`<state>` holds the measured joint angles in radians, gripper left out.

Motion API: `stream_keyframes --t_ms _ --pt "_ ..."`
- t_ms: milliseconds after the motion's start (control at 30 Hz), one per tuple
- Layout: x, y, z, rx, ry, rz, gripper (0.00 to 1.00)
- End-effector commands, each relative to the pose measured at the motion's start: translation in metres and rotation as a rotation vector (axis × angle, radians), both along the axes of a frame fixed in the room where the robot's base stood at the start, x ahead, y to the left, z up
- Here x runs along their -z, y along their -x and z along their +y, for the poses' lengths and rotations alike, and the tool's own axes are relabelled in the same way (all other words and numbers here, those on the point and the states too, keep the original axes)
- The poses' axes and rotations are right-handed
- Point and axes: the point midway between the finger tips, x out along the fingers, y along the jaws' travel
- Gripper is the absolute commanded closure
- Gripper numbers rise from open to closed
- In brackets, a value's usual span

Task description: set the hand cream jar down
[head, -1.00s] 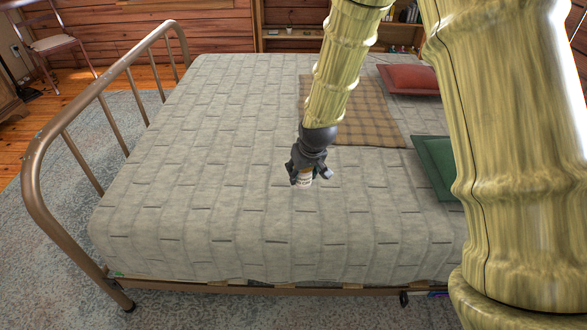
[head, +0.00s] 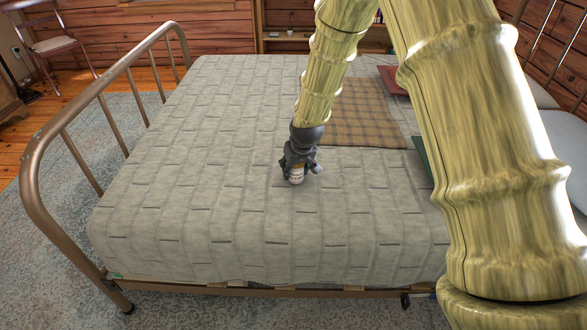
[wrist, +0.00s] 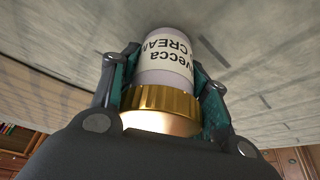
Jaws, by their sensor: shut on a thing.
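The hand cream jar (wrist: 165,62) is a pale cylinder with a dark-lettered label and a gold lid. In the wrist view my gripper (wrist: 165,92) is shut on it, with one finger on each side and the gold lid toward the palm. The jar is very close to the quilt. I cannot tell whether its base touches it.
A plaid blanket (head: 360,112) lies behind and right of my gripper. A metal bed frame (head: 35,165) stands at left. The quilt left and in front of the jar is clear.

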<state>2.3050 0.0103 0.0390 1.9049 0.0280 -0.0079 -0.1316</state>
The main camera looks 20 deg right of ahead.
Motion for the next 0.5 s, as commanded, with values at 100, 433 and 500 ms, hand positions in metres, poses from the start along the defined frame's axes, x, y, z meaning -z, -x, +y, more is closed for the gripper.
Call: stream_keyframes --t_ms 100,433,500 --pt "-0.0004 -0.0001 -0.0001 0.000 0.000 0.000 0.85" --pt "0.0019 0.0002 -0.0002 0.001 0.000 0.000 0.29" --pt "0.0018 0.0001 -0.0001 0.001 0.000 0.000 0.29"
